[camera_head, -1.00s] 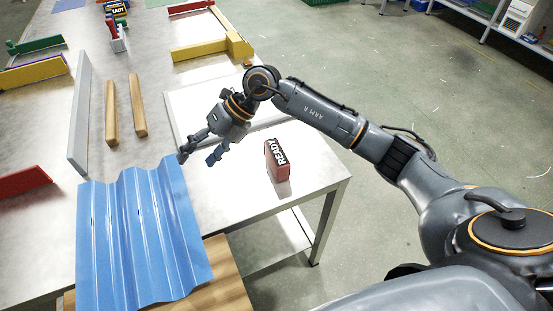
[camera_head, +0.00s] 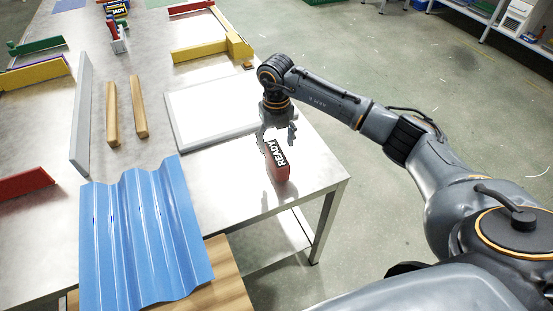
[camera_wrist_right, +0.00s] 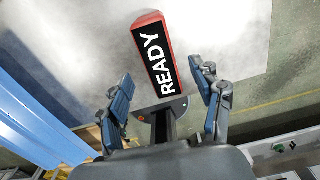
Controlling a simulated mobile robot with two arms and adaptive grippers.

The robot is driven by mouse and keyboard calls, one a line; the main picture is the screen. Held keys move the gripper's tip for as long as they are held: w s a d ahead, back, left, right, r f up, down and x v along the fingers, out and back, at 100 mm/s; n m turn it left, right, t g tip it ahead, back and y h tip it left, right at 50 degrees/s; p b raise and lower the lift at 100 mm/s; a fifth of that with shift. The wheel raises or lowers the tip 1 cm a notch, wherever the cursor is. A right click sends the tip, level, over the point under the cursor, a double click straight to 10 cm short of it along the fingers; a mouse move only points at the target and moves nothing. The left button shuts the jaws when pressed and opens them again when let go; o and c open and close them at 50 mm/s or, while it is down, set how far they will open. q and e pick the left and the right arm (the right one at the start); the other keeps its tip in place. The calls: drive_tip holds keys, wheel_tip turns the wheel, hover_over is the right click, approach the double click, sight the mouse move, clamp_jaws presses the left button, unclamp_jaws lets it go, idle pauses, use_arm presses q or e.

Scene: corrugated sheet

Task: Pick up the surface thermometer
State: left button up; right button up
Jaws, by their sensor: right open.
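My left gripper is not in view.
A blue corrugated sheet (camera_head: 140,235) lies on wood at the front left. A white panel (camera_head: 210,110) lies behind the device. Two wooden bars (camera_head: 139,105) and a grey upright board (camera_head: 80,120) stand further left. Bare table (camera_head: 225,180) surrounds the device.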

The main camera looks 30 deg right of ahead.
sight(276, 153)
wheel_tip(276, 153, down, 4)
drive_tip(key=shift+s+f+p, duration=0.15)
drive_tip(key=shift+p, duration=0.65)
drive_tip(key=shift+f, duration=0.5)
clamp_jaws()
